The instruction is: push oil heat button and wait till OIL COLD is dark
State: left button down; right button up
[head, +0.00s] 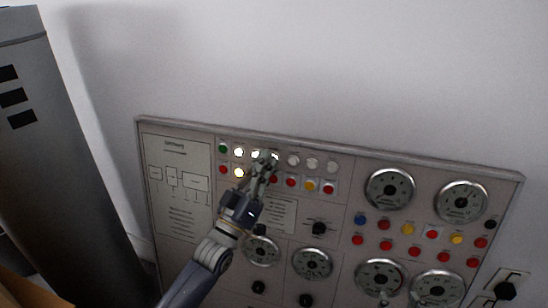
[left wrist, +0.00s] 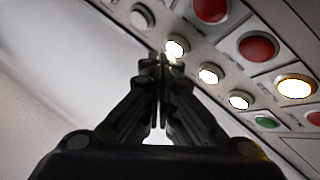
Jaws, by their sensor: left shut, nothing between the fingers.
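The grey control panel (head: 320,207) carries an upper row of round lamps and a lower row of coloured buttons. Three white lamps glow beside the green one; one glowing lamp (head: 239,152) is clear of my arm. A yellow button (head: 239,172) in the lower row is lit too. My left gripper (head: 268,160) is shut and empty, its tips by the third glowing lamp. In the left wrist view the shut fingertips (left wrist: 160,62) lie just beside that glowing lamp (left wrist: 176,47); I cannot tell whether they touch it. Labels are too small to read, so OIL COLD and the oil heat button cannot be identified.
Round gauges (head: 390,189), dark knobs (head: 319,228) and more coloured buttons (head: 407,229) fill the panel's right and lower parts. A dark grey cabinet (head: 60,160) stands at the left. The white wall above the panel is bare.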

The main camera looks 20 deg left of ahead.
pick_arm(q)
jog(key=shift+s+r, duration=0.1)
jog(key=shift+s, duration=0.2)
pick_arm(e)
jog(key=shift+s+d+f+g+h, duration=0.15)
jog(key=shift+s+d+f+g, duration=0.2)
jog(key=shift+f, duration=0.3)
jog(key=shift+s+d+f+g+h, duration=0.15)
jog(key=shift+s+f+g, duration=0.25)
jog(key=shift+f, duration=0.25)
pick_arm(q)
jog(key=shift+s+p, duration=0.1)
jog(key=shift+p, duration=0.2)
pick_arm(e)
jog(key=shift+r, duration=0.1)
